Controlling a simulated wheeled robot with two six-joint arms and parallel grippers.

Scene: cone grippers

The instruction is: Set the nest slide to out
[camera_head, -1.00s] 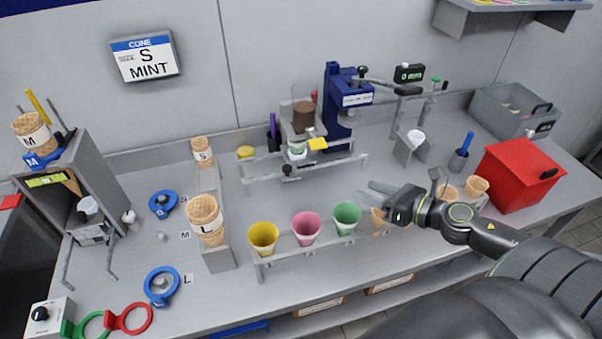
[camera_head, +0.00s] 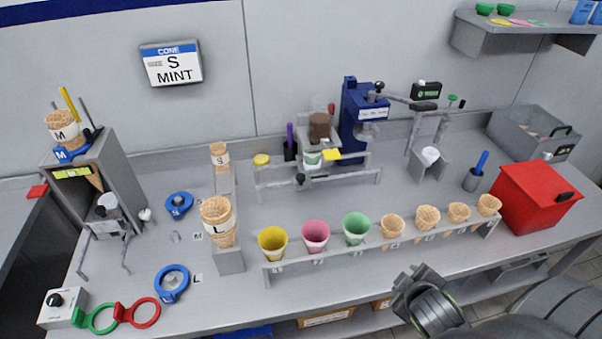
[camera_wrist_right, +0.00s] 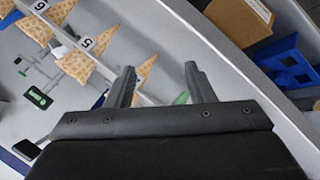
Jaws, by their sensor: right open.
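No part is labelled as the nest slide, so I cannot tell for certain which it is. In the head view, a grey rail fixture (camera_head: 275,182) with a black knob (camera_head: 300,179), a white-green cup (camera_head: 312,158) and a yellow tab (camera_head: 332,155) stands in front of the blue press (camera_head: 352,120). Whether anything there is in or out is unclear. My right gripper (camera_wrist_right: 160,84) is open and empty, its two fingers apart in the wrist view. In the head view my right wrist (camera_head: 428,300) is at the table's front edge, in front of the cone rack. My left gripper is not in view.
A long rack (camera_head: 350,258) holds coloured cups and several waffle cones across the front. A red box (camera_head: 540,197) and a grey bin (camera_head: 535,135) stand right. A cone column (camera_head: 222,205) and a dispenser (camera_head: 120,175) stand left. Bare table lies behind the rack.

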